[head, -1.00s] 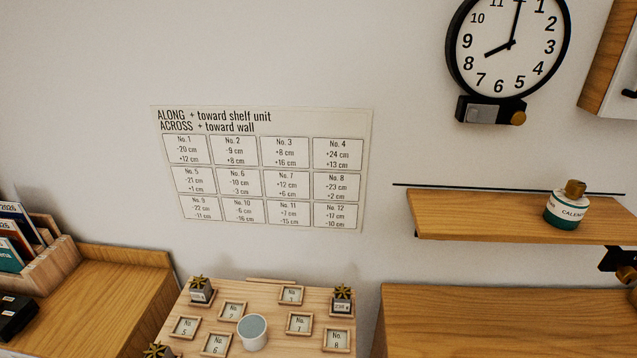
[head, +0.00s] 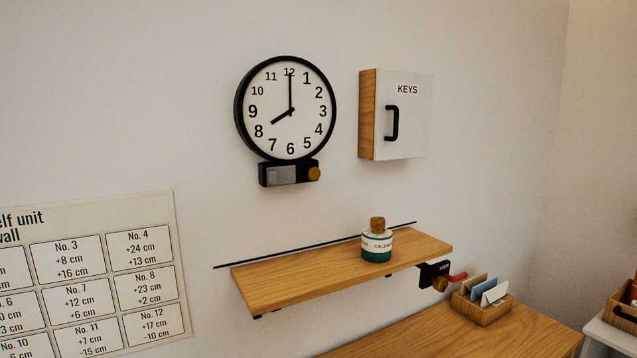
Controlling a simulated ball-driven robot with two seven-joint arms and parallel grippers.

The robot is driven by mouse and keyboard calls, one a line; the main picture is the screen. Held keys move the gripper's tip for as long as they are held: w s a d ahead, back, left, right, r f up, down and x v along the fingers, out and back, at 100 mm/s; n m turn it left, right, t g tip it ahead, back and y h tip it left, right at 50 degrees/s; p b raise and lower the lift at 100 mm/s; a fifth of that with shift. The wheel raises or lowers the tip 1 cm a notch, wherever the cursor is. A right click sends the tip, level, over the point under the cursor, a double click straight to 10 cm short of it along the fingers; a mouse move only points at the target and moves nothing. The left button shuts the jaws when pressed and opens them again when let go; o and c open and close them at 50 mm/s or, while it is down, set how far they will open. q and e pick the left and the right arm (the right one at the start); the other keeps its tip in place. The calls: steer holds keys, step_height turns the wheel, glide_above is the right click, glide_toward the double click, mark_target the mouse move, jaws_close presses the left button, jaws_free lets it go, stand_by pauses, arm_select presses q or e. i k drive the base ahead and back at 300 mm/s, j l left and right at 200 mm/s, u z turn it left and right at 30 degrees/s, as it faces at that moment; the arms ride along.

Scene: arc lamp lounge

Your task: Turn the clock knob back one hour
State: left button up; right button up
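A round wall clock (head: 290,140) with a black rim and white face hangs on the wall at the upper middle of the head view. Its short hand points at 8 and its long hand at 12, so it reads 8:00. A black box is under the clock, with a grey block (head: 282,176) on its left and a round brass-coloured knob (head: 314,174) on its right. Nothing touches the knob. Neither of my grippers is in view.
A wooden shelf (head: 310,275) below the clock holds a labelled bottle (head: 377,244). A white KEYS cabinet (head: 408,138) hangs to the clock's right. A black lock box with a red handle (head: 457,277) and a card holder (head: 483,306) are lower right. The wall around the knob is clear.

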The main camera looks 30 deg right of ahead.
mark_target(313, 173)
steer(key=z, duration=0.9)
